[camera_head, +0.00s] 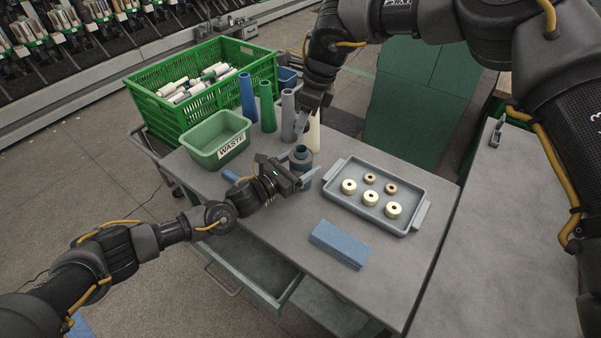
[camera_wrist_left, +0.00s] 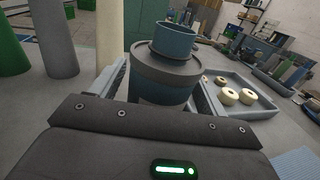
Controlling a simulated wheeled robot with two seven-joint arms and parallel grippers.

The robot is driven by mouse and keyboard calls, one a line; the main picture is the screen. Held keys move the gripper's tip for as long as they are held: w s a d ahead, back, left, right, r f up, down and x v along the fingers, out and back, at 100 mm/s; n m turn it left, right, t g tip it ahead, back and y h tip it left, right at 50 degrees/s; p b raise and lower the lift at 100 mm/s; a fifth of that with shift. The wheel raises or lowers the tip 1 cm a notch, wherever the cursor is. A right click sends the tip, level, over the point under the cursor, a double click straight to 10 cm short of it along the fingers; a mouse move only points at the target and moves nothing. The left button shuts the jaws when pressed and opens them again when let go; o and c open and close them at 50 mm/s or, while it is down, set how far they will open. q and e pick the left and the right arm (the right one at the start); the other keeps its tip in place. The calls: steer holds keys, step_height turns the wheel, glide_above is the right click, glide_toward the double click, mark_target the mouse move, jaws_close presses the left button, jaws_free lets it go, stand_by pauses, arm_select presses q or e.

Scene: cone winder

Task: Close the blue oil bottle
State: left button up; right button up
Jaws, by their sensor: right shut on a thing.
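The blue oil bottle (camera_head: 302,160) stands upright on the grey table, left of the tray. In the left wrist view the bottle (camera_wrist_left: 165,75) has a dark collar and a narrower blue-grey round top. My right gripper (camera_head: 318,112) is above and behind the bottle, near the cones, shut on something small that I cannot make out.
A green waste bin (camera_head: 205,152), blue cone (camera_head: 247,98), green cone (camera_head: 267,108), grey cone (camera_head: 288,118) and cream cone (camera_head: 314,135) stand close by. A grey tray (camera_head: 338,168) holds several cream rings. A blue cloth (camera_head: 340,244) lies in front.

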arm_select(q)
steer(key=c, duration=1.2)
arm_select(e)
glide_above(300, 149)
steer(key=shift+d+f, duration=0.2)
steer(key=shift+f, duration=1.05)
steer(key=shift+d+f, duration=0.15)
steer(key=shift+f, duration=1.1)
steer(key=shift+f, duration=0.9)
steer(key=shift+f, duration=0.55)
